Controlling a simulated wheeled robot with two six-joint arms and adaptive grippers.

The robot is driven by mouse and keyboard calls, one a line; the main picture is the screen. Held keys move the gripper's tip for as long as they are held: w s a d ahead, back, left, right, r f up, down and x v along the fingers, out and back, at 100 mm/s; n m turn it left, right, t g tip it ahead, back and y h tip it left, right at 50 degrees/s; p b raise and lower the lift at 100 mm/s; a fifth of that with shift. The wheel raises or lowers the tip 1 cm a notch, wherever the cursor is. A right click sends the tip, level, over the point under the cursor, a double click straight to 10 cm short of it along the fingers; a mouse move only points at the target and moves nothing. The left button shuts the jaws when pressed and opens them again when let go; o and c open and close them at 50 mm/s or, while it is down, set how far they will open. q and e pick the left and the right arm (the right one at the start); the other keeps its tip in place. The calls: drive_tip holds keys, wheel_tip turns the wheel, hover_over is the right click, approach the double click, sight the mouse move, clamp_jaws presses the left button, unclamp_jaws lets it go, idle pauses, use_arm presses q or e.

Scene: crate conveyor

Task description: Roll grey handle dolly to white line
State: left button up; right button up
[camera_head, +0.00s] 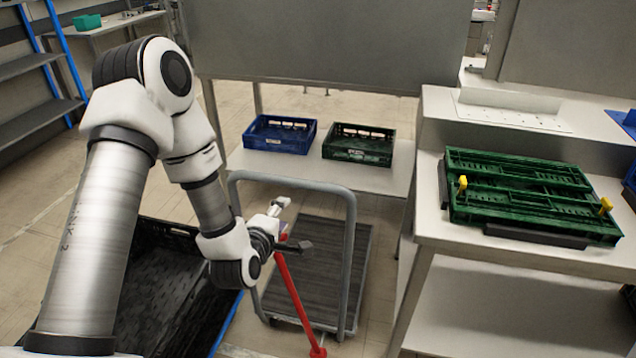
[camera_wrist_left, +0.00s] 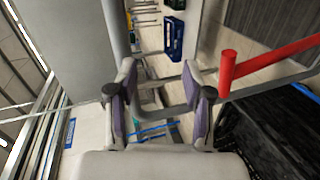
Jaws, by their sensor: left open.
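The dolly has a grey tubular handle (camera_head: 290,182) and a dark ridged deck (camera_head: 320,265), and stands on the floor in front of the low table. My left gripper (camera_head: 293,224) is open at the handle, within its frame in the head view. In the left wrist view, part of the grey handle (camera_wrist_left: 172,111) shows between the spread fingers (camera_wrist_left: 163,105); whether they touch it I cannot tell. My right gripper is out of view. A faint pale line (camera_head: 42,212) crosses the floor at left; I cannot tell if it is the white line.
A red bar (camera_head: 294,302) stands slanted close to the handle. A black crate (camera_head: 165,285) is beside my left arm. Blue (camera_head: 280,133) and green (camera_head: 358,145) crates sit on the low table. Green crates (camera_head: 530,190) lie on the right bench. Floor at left is open.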

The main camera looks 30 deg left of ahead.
sight(286, 185)
use_arm(q)
drive_tip(key=shift+n+t+y, duration=0.4)
drive_tip(key=shift+n+t, duration=0.1)
drive_tip(key=shift+t, duration=0.1)
drive_tip(key=w+a, duration=0.1)
drive_tip(key=w, duration=0.1)
drive_tip(key=w+a+r, duration=0.1)
drive_tip(key=w, duration=0.2)
drive_tip(key=w+a+r, duration=0.1)
drive_tip(key=w, duration=0.2)
drive_tip(key=shift+r, duration=0.25)
drive_tip(key=shift+w+d+r, duration=0.1)
drive_tip(key=shift+w, duration=0.15)
clamp_jaws()
